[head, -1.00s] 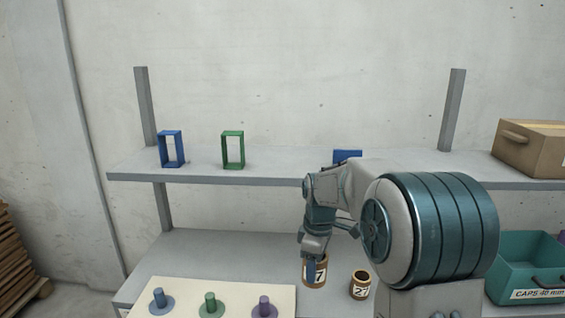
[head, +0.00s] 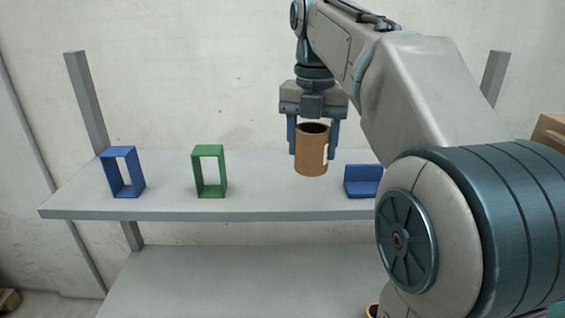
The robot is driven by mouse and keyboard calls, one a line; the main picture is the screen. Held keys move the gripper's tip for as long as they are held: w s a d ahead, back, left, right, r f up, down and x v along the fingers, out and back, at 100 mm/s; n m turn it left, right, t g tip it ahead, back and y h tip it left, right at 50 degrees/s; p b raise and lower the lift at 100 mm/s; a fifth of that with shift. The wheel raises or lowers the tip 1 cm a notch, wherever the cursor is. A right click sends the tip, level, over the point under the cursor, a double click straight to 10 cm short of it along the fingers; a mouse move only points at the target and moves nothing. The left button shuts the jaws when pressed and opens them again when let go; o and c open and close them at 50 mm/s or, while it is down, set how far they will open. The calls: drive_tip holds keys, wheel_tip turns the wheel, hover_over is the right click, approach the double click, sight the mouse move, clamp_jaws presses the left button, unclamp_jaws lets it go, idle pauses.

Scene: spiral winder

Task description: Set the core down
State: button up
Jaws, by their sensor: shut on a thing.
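The core (head: 311,152) is a brown, hollow cylinder with a dark open top and part of a white label at its right side. It is upright in the head view. My gripper (head: 313,140) is shut on it from above, with one blue finger on each side. The core hangs in front of or over the upper shelf (head: 255,187); I cannot tell whether its bottom touches the shelf.
A blue frame (head: 123,172) and a green frame (head: 209,171) stand on the upper shelf at the left. A blue angled block (head: 362,182) sits right of the core. Shelf posts rise at both sides. Shelf space between the green frame and core is clear.

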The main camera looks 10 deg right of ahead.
drive_tip(key=shift+w+a, duration=0.15)
drive_tip(key=shift+w, duration=0.2)
drive_tip(key=w+f+p, duration=0.1)
drive_tip(key=w+f, duration=0.1)
drive_tip(key=w, duration=0.1)
drive_tip(key=w+a+f+p, duration=0.1)
drive_tip(key=w+f, duration=0.1)
drive_tip(key=w, duration=0.2)
drive_tip(key=w+f+p, duration=0.1)
drive_tip(key=w+f, duration=0.1)
drive_tip(key=w, duration=0.1)
drive_tip(key=shift+w+a+f, duration=0.3)
drive_tip(key=shift+w+a, duration=0.05)
drive_tip(key=shift+f+p, duration=0.45)
drive_tip(key=shift+f, duration=1.55)
drive_tip(key=o, duration=1)
drive_tip(key=shift+f, duration=0.15)
wheel_tip(320, 180, up, 12)
drive_tip(key=shift+r, duration=0.2)
